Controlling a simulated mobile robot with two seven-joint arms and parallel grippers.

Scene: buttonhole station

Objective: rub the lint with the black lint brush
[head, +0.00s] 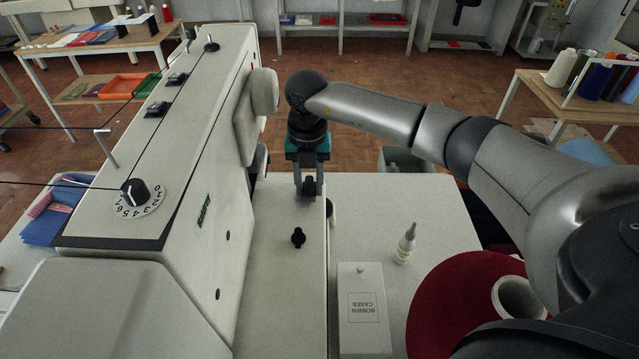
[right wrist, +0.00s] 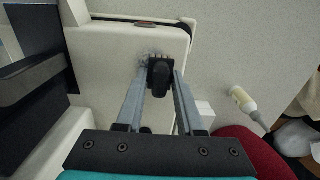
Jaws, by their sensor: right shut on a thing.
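My right gripper (head: 309,188) reaches down over the far part of the pale machine bed (head: 275,290). It is shut on the black lint brush (head: 308,183), held between its two fingers. In the right wrist view the brush (right wrist: 160,77) sits between the fingertips of the gripper (right wrist: 160,75), with its bristle end at the bed. The lint (right wrist: 150,49) shows there as a thin grey fuzzy patch right at the brush's end. Brush and lint overlap in that view; whether they touch is hard to tell. In the head view the lint cannot be made out. My left gripper is not in view.
The machine's tall body (head: 165,150) stands close left of the gripper. A black knob (head: 298,237) stands on the bed. The table between is clear.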

